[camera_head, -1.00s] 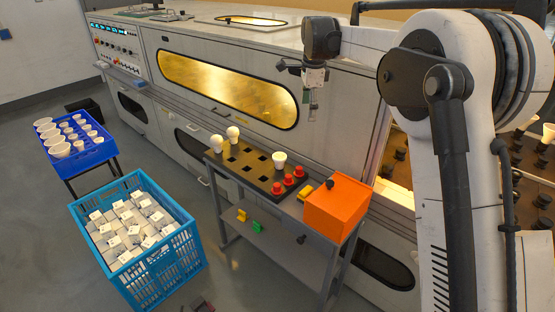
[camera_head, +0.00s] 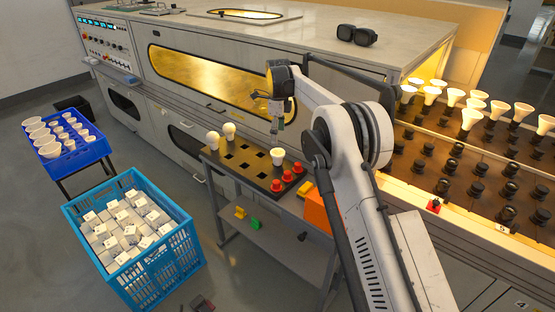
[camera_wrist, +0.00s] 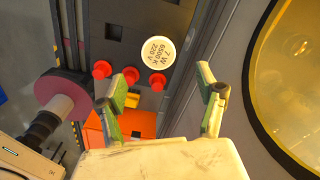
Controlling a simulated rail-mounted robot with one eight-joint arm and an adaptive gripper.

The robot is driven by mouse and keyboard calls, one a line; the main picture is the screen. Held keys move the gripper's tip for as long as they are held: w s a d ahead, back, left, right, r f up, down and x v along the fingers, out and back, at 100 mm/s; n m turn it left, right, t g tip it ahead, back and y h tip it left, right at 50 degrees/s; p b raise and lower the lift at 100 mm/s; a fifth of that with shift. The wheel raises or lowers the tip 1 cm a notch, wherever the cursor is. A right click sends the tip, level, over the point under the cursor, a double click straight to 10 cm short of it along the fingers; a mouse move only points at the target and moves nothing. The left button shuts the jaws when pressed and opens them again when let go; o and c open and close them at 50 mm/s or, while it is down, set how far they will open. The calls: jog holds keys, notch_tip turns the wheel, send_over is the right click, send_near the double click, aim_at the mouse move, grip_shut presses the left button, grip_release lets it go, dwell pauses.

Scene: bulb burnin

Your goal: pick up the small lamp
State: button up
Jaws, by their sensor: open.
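Three white lamps are on the dark socket tray (camera_head: 240,175). Two lamps, (camera_head: 212,140) and (camera_head: 229,131), stand at its far left. One lamp (camera_head: 278,155) stands alone towards the right; in the wrist view this lamp (camera_wrist: 157,50) shows its round face, marked 7 W, 6500 K, 220 V. My gripper (camera_head: 277,130) is above this lone lamp, with a gap between them. In the wrist view my gripper (camera_wrist: 162,84) is open and empty, its green-padded fingers spread, with the lamp's face beyond the fingertips.
Three red knobs (camera_head: 288,177) line the tray's right end, beside an orange box (camera_head: 317,212) partly behind my arm. The machine's wall and yellow window (camera_head: 215,80) stand close behind.

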aim_at(277, 152)
notch_tip(277, 152, down, 10)
jog(key=shift+s+a+r+b, duration=0.1)
jog(key=shift+a+b, duration=0.05)
jog(key=shift+b, duration=0.45)
jog(key=c, duration=1.3)
